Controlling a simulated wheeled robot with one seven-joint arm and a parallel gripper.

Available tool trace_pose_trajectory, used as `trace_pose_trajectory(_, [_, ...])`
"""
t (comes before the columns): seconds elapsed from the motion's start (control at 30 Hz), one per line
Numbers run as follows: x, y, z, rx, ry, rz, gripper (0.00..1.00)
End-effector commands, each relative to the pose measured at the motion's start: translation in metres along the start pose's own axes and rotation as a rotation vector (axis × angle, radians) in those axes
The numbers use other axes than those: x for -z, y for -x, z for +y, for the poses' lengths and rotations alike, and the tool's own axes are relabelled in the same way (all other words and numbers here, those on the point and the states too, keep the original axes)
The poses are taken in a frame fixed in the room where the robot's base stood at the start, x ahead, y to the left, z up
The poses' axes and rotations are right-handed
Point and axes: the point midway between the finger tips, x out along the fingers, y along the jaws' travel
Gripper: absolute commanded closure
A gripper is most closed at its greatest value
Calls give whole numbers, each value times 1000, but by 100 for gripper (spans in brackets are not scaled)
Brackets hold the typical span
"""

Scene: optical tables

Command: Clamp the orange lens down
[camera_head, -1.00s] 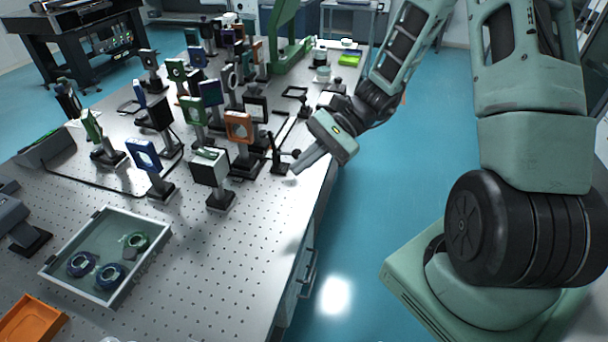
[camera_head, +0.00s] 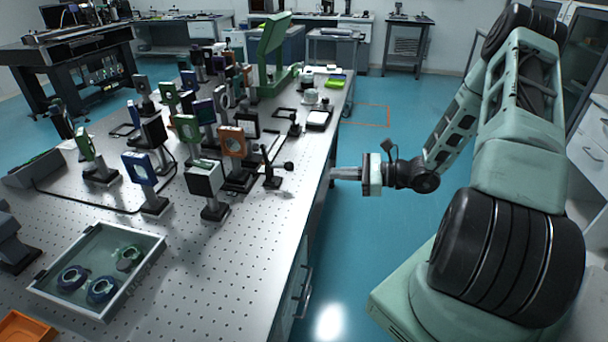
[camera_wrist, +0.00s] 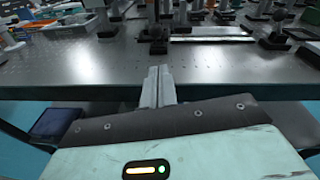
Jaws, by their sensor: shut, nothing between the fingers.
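The orange lens (camera_head: 232,141) stands upright in a square orange mount on a post, in the middle of the cluster of optics on the perforated table. A black base sits under it. A black upright post with a lever-like part (camera_head: 271,168) stands just right of it; I cannot tell whether it is a clamp. My gripper (camera_head: 334,174) is shut and empty, off the table's right edge, pointing left toward the table. In the wrist view, its fingers (camera_wrist: 158,86) are together in front of the table's edge. I cannot make out the orange lens in the wrist view.
A glass-topped tray (camera_head: 140,277) with several rings lies at the front left. The perforated table (camera_head: 235,260) is clear at the front right.

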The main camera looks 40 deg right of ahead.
Motion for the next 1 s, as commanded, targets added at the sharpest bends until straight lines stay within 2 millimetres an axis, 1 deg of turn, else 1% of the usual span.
trace_pose_trajectory(0.07, [0,-3,0,-2,0,-1,100])
trace_pose_trajectory(0.17, [-1,-12,1,-5,0,-2,100])
trace_pose_trajectory(0.27, [-2,-27,1,-6,-1,-3,100])
trace_pose_trajectory(0.5, [-2,-70,1,-6,0,-2,100])
trace_pose_trajectory(0.6, [-2,-84,1,-5,0,-2,100])
trace_pose_trajectory(0.7, [-2,-94,1,-3,1,-2,100])
trace_pose_trajectory(0.8, [-1,-99,1,-3,1,0,100])
trace_pose_trajectory(1.0, [0,-101,0,-2,2,0,100])
